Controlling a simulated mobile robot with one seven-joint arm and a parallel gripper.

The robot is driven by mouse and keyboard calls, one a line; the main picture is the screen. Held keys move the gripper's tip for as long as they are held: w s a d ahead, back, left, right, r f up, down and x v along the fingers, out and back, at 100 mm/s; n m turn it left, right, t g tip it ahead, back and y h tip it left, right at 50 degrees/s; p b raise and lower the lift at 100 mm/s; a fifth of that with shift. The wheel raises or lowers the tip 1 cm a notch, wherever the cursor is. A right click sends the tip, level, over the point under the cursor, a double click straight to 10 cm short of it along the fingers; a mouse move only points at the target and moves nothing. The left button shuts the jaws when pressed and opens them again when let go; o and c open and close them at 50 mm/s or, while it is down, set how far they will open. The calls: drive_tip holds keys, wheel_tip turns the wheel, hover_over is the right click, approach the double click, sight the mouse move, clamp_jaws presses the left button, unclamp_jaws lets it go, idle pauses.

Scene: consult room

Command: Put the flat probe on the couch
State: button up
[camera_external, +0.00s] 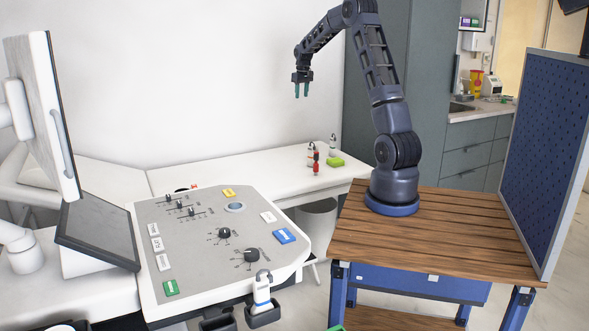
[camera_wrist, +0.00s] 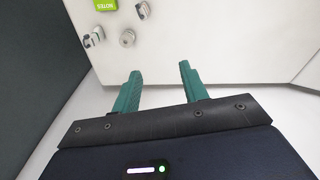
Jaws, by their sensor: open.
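My gripper (camera_external: 302,92) is open and empty, high above the white surface by the back wall. In the wrist view its two green fingers (camera_wrist: 159,72) are apart with nothing between them. A white probe with a blue band (camera_external: 262,288) stands in a dark holder at the console's front edge, far below and left of my gripper. Another pale upright item (camera_external: 333,143) stands on the white surface (camera_external: 240,180), beside a red item (camera_external: 316,162). I cannot tell which is the flat probe, or whether this white surface is the couch.
A green notes block (camera_external: 335,162) lies on the white surface; it also shows in the wrist view (camera_wrist: 105,5). The console (camera_external: 190,260) has knobs and coloured cards. A monitor (camera_external: 42,110) is at left. A blue pegboard (camera_external: 550,150) stands at right.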

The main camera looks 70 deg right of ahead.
drive_tip(key=s+a+r+n+t, duration=0.15)
drive_tip(key=a+r, duration=0.35)
drive_tip(key=a, duration=0.7)
drive_tip(key=s+a+r+n, duration=0.15)
drive_tip(key=a+r, duration=0.25)
drive_tip(key=a, duration=0.8)
drive_tip(key=s+a+r, duration=0.2)
drive_tip(key=a+r, duration=0.3)
drive_tip(key=a, duration=0.7)
drive_tip(key=s+a+f+n+t, duration=0.1)
drive_tip(key=s+a+f, duration=0.1)
drive_tip(key=s+a, duration=0.8)
drive_tip(key=s+a+f+n+t+y, duration=0.1)
drive_tip(key=s+a+f+n, duration=0.1)
drive_tip(key=s+a, duration=0.9)
drive_tip(key=shift+s+n, duration=0.3)
drive_tip(key=shift+s, duration=0.1)
